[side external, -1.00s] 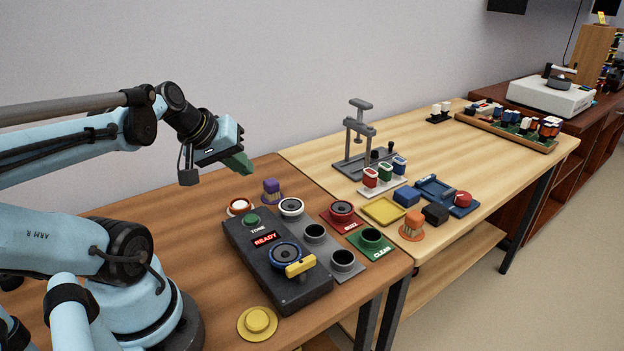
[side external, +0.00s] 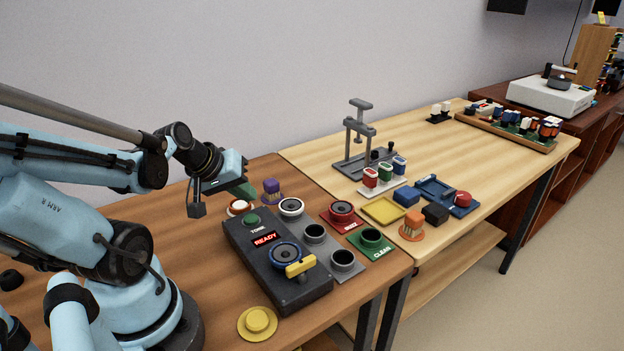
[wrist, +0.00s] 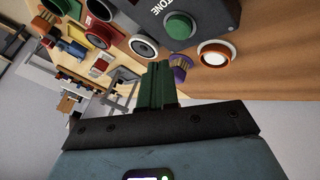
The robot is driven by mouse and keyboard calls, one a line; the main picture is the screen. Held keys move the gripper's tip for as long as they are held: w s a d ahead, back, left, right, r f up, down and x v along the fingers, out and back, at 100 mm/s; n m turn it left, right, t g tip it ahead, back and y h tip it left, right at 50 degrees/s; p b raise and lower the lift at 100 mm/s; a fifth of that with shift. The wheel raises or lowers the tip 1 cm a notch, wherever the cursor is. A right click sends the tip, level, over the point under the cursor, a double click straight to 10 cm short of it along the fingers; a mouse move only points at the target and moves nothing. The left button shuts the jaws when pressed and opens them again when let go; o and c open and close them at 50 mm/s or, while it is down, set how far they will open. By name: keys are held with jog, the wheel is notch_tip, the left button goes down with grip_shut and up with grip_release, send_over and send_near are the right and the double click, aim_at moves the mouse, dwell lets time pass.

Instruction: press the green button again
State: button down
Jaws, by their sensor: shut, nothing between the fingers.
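The green button (side external: 251,220) is a round cap at the top end of a black test box (side external: 262,246), beside the word TONE. The box's display (side external: 265,238) reads READY in red. The green button also shows in the wrist view (wrist: 180,26), at the top, beyond my fingertips. My gripper (side external: 246,190) has green fingers, shut and empty. It is in the air above and behind the button, apart from it. In the wrist view the shut fingers (wrist: 157,66) point up toward the button and the box.
Close to the button are a white button with an orange rim (side external: 240,207), a purple brush (side external: 271,190) and a loose speaker (side external: 291,207). A yellow lever (side external: 299,266) and a blue-ringed speaker (side external: 285,255) are on the box. A yellow button (side external: 257,322) sits in front.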

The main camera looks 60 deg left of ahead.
aim_at(260, 216)
jog(key=shift+f, duration=1.25)
jog(key=shift+f, duration=0.2)
dwell(1.2)
jog(key=shift+f, duration=0.25)
jog(key=shift+f, duration=0.45)
dwell(0.7)
dwell(0.4)
jog(key=shift+r, duration=0.9)
jog(key=shift+r, duration=0.1)
jog(key=shift+r, duration=2.4)
